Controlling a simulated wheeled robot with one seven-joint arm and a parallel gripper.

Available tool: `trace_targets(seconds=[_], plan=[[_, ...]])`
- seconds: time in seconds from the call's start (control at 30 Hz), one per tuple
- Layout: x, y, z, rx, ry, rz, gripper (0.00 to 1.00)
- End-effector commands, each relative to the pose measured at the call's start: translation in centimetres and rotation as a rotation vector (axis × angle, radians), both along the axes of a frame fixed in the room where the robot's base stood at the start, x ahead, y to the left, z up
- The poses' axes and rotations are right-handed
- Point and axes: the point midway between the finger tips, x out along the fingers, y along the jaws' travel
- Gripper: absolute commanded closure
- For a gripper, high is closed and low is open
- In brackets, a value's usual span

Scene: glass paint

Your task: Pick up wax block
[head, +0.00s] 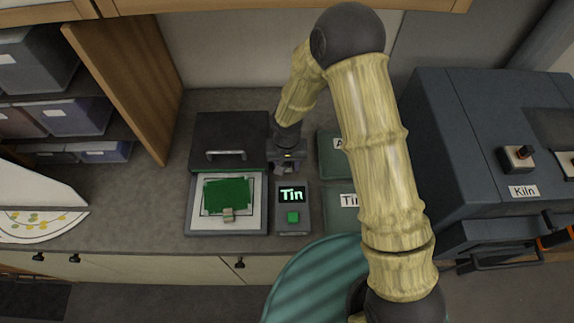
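A small beige-grey block (228,214), which looks like the wax block, sits at the front edge of a green sheet (228,192). The sheet lies inside an open, pale-lined tray (196,212). My gripper (286,175) hangs to the right of the tray and up the picture from the block, apart from it. It is just behind the small device with the lit "Tin" screen (292,194). The fingers are small and dark here, so I cannot tell whether they are open or shut. I see nothing clearly held.
The tray's dark lid (228,133) stands raised behind it. A green button (293,217) is on the "Tin" device. Green labelled containers (345,219) are to its right, partly behind my arm. The kiln (455,150) fills the right. Counter left of the tray is clear.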

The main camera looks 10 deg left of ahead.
Motion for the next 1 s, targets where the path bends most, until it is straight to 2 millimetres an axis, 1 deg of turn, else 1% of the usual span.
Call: trace_targets(seconds=[0.03, 0.17, 0.2, 0.47, 0.57, 0.67, 0.77, 1.0], plan=[[0.0, 0.0, 0.0, 0.0, 0.0, 0.0, 0.69], [0.0, 0.0, 0.0, 0.0, 0.0, 0.0, 0.94], [0.0, 0.0, 0.0, 0.0, 0.0, 0.0, 0.98], [0.0, 0.0, 0.1, 0.0, -0.001, 0.0, 0.98], [0.1, 0.0, 0.4, 0.001, -0.002, -0.001, 0.98], [0.1, 0.0, 1.2, 0.002, -0.003, -0.002, 0.98], [0.1, 0.0, 2.5, 0.003, -0.003, -0.002, 0.98], [0.1, 0.0, 6.7, 0.003, -0.005, -0.002, 0.98]])
